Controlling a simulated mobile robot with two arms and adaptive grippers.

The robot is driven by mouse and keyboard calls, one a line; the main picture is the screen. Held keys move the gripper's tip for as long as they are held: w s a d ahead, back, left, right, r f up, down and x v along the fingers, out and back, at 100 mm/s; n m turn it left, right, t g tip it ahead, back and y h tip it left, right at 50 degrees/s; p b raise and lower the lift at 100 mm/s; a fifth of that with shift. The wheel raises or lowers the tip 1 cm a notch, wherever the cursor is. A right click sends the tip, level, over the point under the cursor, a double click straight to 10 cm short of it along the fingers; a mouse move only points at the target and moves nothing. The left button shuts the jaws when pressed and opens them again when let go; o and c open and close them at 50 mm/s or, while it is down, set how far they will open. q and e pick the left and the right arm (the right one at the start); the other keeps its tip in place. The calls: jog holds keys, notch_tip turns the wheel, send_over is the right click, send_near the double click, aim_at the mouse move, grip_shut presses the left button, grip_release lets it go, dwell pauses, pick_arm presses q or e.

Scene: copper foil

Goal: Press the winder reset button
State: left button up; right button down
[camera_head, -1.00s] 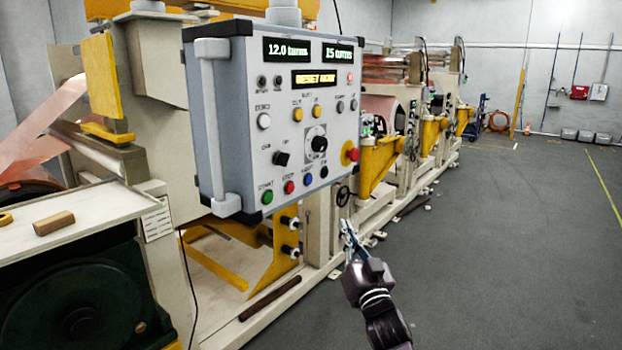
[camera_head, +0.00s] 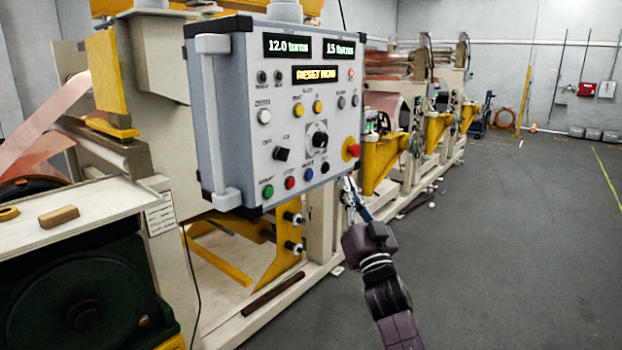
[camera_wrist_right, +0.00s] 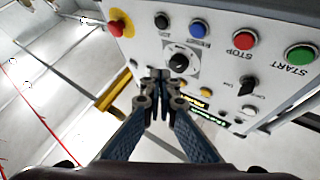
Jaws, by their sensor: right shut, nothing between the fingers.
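The grey control panel (camera_head: 228,130) hangs at centre-left, its amber display reading RESET NOW. Along its lower edge are a green START button (camera_head: 268,191), a red STOP button (camera_head: 289,183), a blue button (camera_head: 308,174) and a black button (camera_head: 325,167). The blue button also shows at the top of the right wrist view (camera_wrist_right: 198,28); its label is too small to read surely. My right gripper (camera_head: 348,183) is shut and empty by the panel's lower right corner. In the wrist view its fingertips (camera_wrist_right: 160,76) appear below the dark knob (camera_wrist_right: 179,63). My left gripper is out of view.
A red emergency stop (camera_head: 352,150) sticks out at the panel's right edge. A yellow bracket (camera_head: 378,165) of the machine stands just behind my right gripper. A bench with a wooden block (camera_head: 59,216) is at left. The grey floor (camera_head: 510,240) at right is clear.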

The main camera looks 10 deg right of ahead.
aim_at(309, 175)
jog(key=w+a+b, duration=0.4)
jog(key=w, duration=0.2)
jog(key=shift+a, duration=0.35)
jog(key=shift+b, duration=0.3)
dwell(0.9)
jog(key=shift+w+a, duration=0.3)
jog(key=shift+w, duration=0.05)
jog(key=shift+w+a+b, duration=0.25)
jog(key=shift+w+b, duration=0.1)
jog(key=shift+b, duration=0.3)
dwell(0.5)
dwell(0.4)
jog(key=shift+s+d+p, duration=0.5)
jog(key=shift+s+p, duration=0.2)
